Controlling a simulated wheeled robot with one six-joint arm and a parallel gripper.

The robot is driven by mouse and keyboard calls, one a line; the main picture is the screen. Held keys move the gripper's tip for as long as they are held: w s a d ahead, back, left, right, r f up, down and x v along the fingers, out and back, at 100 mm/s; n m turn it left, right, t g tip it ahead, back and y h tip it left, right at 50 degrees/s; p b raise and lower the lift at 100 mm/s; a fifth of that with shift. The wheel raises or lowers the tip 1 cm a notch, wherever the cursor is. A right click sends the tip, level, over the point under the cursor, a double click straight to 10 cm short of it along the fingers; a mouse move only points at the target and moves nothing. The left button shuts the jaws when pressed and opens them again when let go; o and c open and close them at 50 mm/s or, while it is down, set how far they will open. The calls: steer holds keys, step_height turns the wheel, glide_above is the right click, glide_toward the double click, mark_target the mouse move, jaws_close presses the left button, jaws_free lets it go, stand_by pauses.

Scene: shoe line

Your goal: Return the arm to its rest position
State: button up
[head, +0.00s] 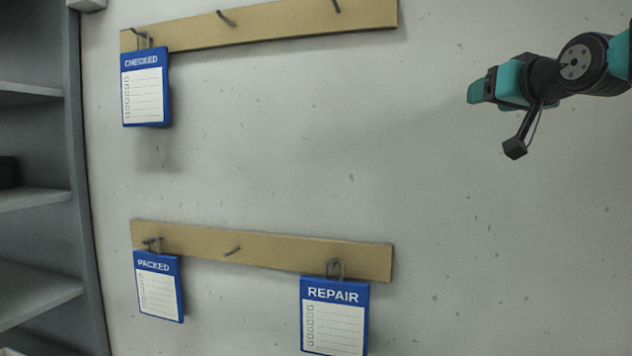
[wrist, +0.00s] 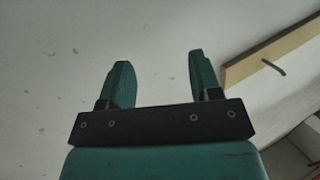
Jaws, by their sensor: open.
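My gripper (head: 480,91) is at the upper right of the head view, teal and black, in front of the bare wall and well to the right of the hook boards. In the wrist view its two teal fingers (wrist: 160,82) stand apart with nothing between them. Only pale wall shows beyond the fingertips. In the head view the fingers overlap, so the gap does not show there.
An upper wooden hook board (head: 270,24) holds a blue CHECKED card (head: 146,90). A lower board (head: 290,257) holds a PACKED card (head: 159,288) and a REPAIR card (head: 335,316). Grey shelving (head: 75,180) stands at left. The wall at right is clear.

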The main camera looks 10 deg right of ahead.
steer(key=s+a+f+n+g+y, duration=0.2)
steer(key=s+a+f+g+y, duration=0.15)
steer(key=a+f, duration=0.6)
steer(key=s+a+f+n+g+y, duration=0.25)
steer(key=a+f+g, duration=0.25)
steer(key=a+f, duration=0.5)
steer(key=s+a+f+n+g, duration=0.2)
steer(key=s+a+f+g, duration=0.1)
steer(key=s+f, duration=0.5)
steer(key=s+a+f+n+g+b, duration=0.1)
steer(key=s+a+f+n+g, duration=0.2)
steer(key=s+f+g, duration=0.2)
steer(key=s+f, duration=0.3)
steer(key=s, duration=0.4)
steer(key=shift+s+a+f+g+h, duration=0.3)
steer(key=shift+a+f+g, duration=0.05)
steer(key=shift+a, duration=0.05)
steer(key=shift+c, duration=0.5)
